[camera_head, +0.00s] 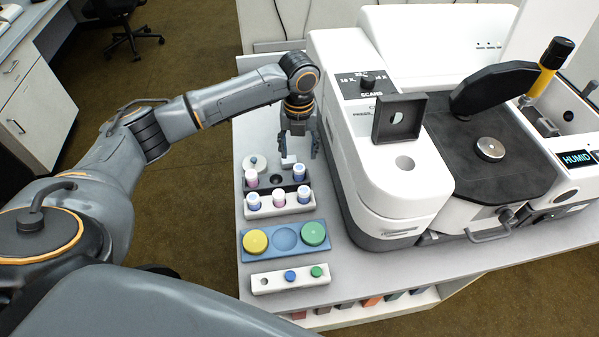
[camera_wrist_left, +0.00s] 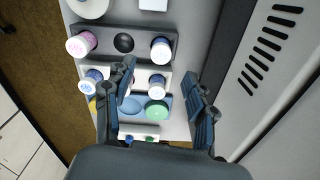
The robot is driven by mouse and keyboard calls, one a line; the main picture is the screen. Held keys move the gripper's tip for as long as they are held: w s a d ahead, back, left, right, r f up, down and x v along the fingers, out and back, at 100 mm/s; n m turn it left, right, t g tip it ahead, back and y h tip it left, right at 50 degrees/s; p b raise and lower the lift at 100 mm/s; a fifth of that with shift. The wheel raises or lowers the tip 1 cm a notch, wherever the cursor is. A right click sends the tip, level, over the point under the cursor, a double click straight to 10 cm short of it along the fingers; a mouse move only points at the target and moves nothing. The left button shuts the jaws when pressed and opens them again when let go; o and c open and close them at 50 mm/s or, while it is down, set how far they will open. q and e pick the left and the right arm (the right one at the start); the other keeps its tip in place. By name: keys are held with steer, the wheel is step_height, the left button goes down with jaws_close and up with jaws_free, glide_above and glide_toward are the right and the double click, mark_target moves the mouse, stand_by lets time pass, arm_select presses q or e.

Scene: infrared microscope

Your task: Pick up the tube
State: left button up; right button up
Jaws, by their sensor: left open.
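Several tubes with blue or pink tops stand upright in two racks on the bench. The dark rear rack (camera_wrist_left: 142,42) holds a pink-topped tube (camera_head: 251,179) and a blue-topped tube (camera_head: 299,173), with an empty hole (camera_head: 276,180) between them. The white front rack (camera_head: 267,213) holds three tubes, including a blue-topped left one (camera_head: 253,201). My left gripper (camera_head: 298,148) is open and empty, pointing down over the bench behind the racks. In the left wrist view, its fingers (camera_wrist_left: 158,72) are spread, and the left finger partly covers the white rack's middle tube.
The microscope (camera_head: 400,180) stands just right of the racks and my gripper. A blue tray (camera_head: 271,237) with yellow and green lids and a white strip (camera_head: 262,283) with small caps lie in front. A round white item (camera_head: 254,162) lies behind the racks.

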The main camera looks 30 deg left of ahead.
mark_target(299, 168)
arm_select(q)
step_height(299, 168, down, 2)
steer(key=shift+f, duration=0.15)
step_height(299, 168, down, 4)
steer(key=shift+d+r+p, duration=0.1)
steer(key=shift+r+p, duration=0.15)
steer(key=shift+p, duration=0.35)
steer(key=shift+f, duration=0.2)
steer(key=c, duration=0.9)
jaws_close()
arm_select(e)
steer(key=shift+t, duration=0.3)
steer(key=w, duration=0.2)
steer(key=w+r, duration=0.1)
steer(key=w, duration=0.1)
steer(key=shift+a+r, duration=0.2)
